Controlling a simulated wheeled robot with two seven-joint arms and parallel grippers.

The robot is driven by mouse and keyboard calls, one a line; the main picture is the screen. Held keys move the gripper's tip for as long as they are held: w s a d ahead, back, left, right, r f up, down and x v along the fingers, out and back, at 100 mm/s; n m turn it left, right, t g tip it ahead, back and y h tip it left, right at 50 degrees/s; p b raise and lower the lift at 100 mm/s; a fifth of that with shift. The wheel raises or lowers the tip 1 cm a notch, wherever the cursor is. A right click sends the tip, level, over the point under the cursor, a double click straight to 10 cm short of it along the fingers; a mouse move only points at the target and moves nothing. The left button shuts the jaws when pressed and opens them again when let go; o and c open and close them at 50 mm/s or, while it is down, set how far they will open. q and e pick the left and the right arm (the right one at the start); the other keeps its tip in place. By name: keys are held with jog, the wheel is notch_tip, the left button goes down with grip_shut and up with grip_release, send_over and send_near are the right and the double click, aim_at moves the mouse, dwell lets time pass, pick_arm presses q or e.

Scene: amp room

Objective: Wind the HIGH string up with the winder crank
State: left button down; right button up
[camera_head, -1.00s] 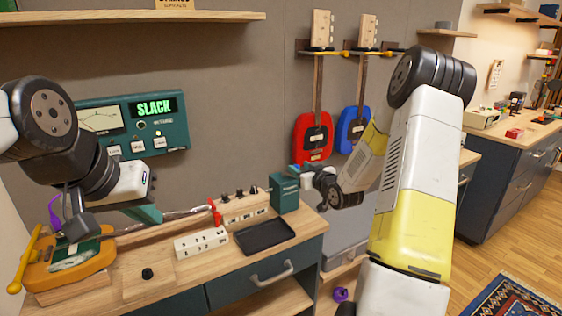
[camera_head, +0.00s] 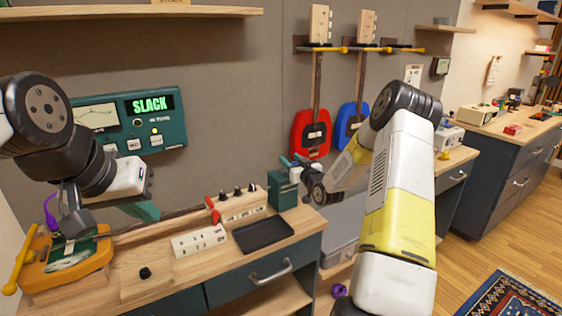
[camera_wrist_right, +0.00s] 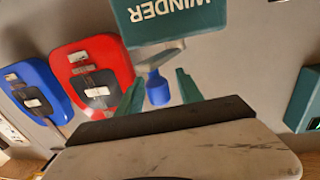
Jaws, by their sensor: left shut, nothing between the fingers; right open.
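The teal winder box (camera_head: 283,190) stands at the right end of the bench. In the right wrist view, the winder (camera_wrist_right: 175,18) shows its label upside down, with a crank arm and a blue crank knob (camera_wrist_right: 157,88). My right gripper (camera_wrist_right: 158,92) is open, its teal fingertips on either side of the knob in the picture; contact cannot be told. In the head view, my right gripper (camera_head: 298,166) is beside the winder. The HIGH string cannot be singled out.
A teal meter (camera_head: 130,123) on the wall reads SLACK. A black tray (camera_head: 263,235), a white switch block (camera_head: 199,240) and a small black knob (camera_head: 145,273) lie on the bench. Red (camera_head: 311,134) and blue (camera_head: 349,125) guitars hang behind my right arm.

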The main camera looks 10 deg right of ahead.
grip_shut()
jog(key=shift+s+a+m+h, duration=0.1)
jog(key=shift+m+h, duration=0.2)
jog(key=shift+h, duration=0.2)
jog(key=m+h, duration=0.1)
jog(key=h, duration=0.1)
jog(key=s+m+h, duration=0.1)
jog(key=m+h, duration=0.1)
jog(key=h, duration=0.1)
jog(key=a+m+h, duration=0.1)
jog(key=m+h, duration=0.1)
jog(key=h, duration=0.1)
jog(key=shift+s, duration=0.15)
jog(key=m+g+h, duration=0.1)
jog(key=m+h, duration=0.1)
jog(key=m+g+h, duration=0.2)
jog(key=h, duration=0.1)
jog(key=s+m+g+h, duration=0.1)
jog(key=m+h, duration=0.1)
jog(key=h, duration=0.1)
jog(key=shift+a, duration=0.35)
jog(key=shift+r+g, duration=0.1)
jog(key=shift+g, duration=0.3)
grip_release()
